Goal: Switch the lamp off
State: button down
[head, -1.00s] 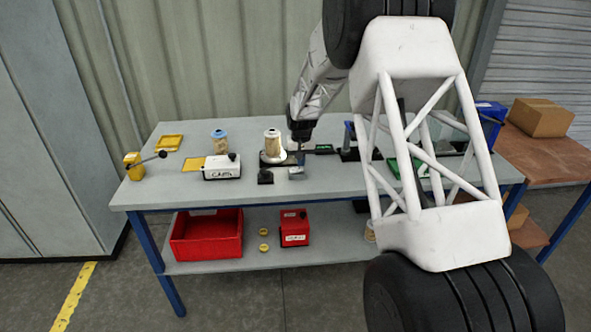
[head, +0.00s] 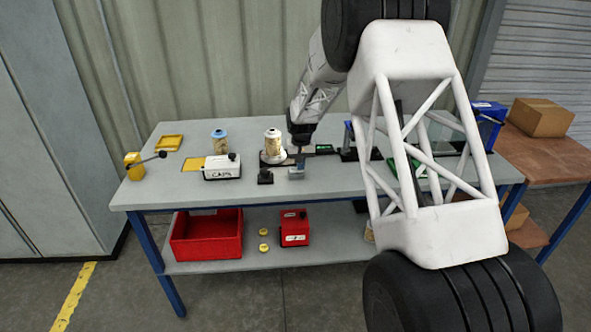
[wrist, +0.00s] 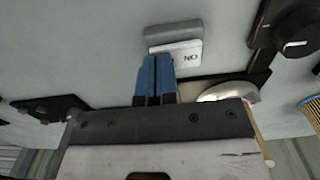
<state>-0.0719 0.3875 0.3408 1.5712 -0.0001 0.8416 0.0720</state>
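A small grey switch block (head: 296,173) sits near the front edge of the bench. In the wrist view the switch (wrist: 172,32) has a pale face marked ON, which reads upside down. My gripper (head: 299,160) points down just behind the block in the head view. In the wrist view its two blue fingers (wrist: 157,62) are together, with nothing seen between them. Their tips are at the edge of the ON face; I cannot tell whether they touch it. I cannot pick out the lamp with certainty.
A cartridge (head: 272,143) stands on a black base left of my gripper. A black knob block (head: 265,176) is left of the switch. A white CAPS box (head: 221,168) and a blue-topped cartridge (head: 220,141) stand further left. The bench front is mostly clear.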

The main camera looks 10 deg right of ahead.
dwell(0.5)
jog(key=shift+r, duration=3.4)
jog(key=shift+s+d+r, duration=0.1)
jog(key=shift+s+r, duration=0.2)
jog(key=shift+r, duration=0.05)
jog(key=s+d+r, duration=0.1)
jog(key=s+r, duration=0.5)
jog(key=s, duration=0.3)
jog(key=s+d+r+t, duration=0.1)
jog(key=s+d+r, duration=0.1)
jog(key=s+r, duration=0.55)
jog(key=s+d+r, duration=0.1)
jog(key=s+r, duration=0.3)
jog(key=s, duration=0.6)
jog(key=s+d+f+t, duration=0.1)
jog(key=s+d, duration=0.1)
jog(key=s, duration=3)
jog(key=shift+d+t, duration=0.3)
